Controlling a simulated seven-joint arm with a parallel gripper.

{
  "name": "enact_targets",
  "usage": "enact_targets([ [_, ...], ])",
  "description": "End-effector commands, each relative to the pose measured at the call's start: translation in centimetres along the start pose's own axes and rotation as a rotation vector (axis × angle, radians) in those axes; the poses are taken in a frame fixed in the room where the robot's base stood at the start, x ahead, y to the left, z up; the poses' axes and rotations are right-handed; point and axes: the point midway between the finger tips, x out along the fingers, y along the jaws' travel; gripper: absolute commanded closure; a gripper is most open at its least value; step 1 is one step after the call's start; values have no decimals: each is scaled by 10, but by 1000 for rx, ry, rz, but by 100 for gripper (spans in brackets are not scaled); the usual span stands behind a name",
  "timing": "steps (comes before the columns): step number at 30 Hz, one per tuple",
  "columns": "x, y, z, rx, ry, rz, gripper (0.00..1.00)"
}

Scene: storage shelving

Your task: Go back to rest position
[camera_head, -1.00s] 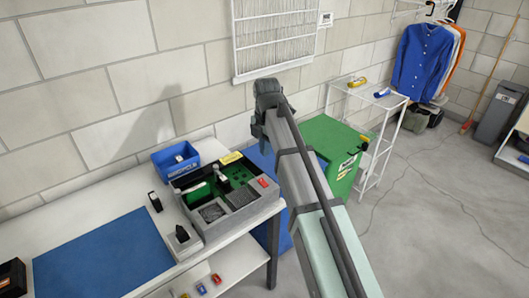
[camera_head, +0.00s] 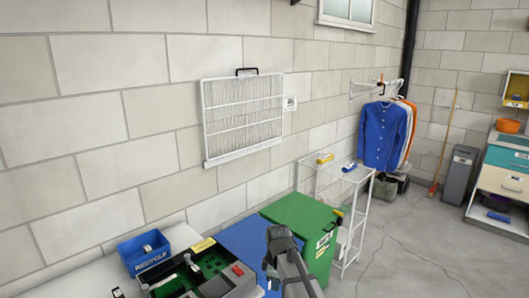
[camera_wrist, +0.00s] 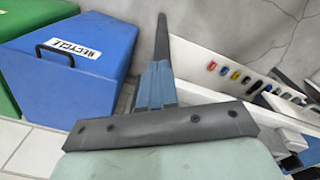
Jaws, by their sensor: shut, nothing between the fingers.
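In the wrist view, my gripper (camera_wrist: 162,20) points away from the camera past a dark bracket with screws. Its narrow fingers are together, with nothing seen between them. In the head view, only a dark upper part of my arm shows at the bottom, in front of the blue bin; the fingers cannot be made out there. The blue bin (camera_head: 246,245) also shows at the left of the wrist view (camera_wrist: 70,65), with a recycle label and a dark handle, apart from the gripper.
A green bin (camera_head: 297,222) stands beside a white wire rack (camera_head: 341,210). Open floor (camera_head: 405,250) lies to the right. Small coloured items (camera_wrist: 235,75) line a shelf in the wrist view.

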Motion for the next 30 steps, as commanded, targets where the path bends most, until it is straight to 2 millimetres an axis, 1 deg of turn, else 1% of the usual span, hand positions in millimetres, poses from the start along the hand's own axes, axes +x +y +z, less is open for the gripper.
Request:
enact_targets([
  [1,18,-10,18,100,-4,-5,100],
  [3,39,-17,36,244,-6,-5,100],
  [9,94,-43,88,652,-12,-5,100],
  [12,115,-56,109,832,-14,-3,100],
  [18,143,-77,138,1092,-17,-1,100],
  [26,168,-103,166,1354,-20,2,100],
  [30,186,-114,167,1346,-51,-23,100],
])
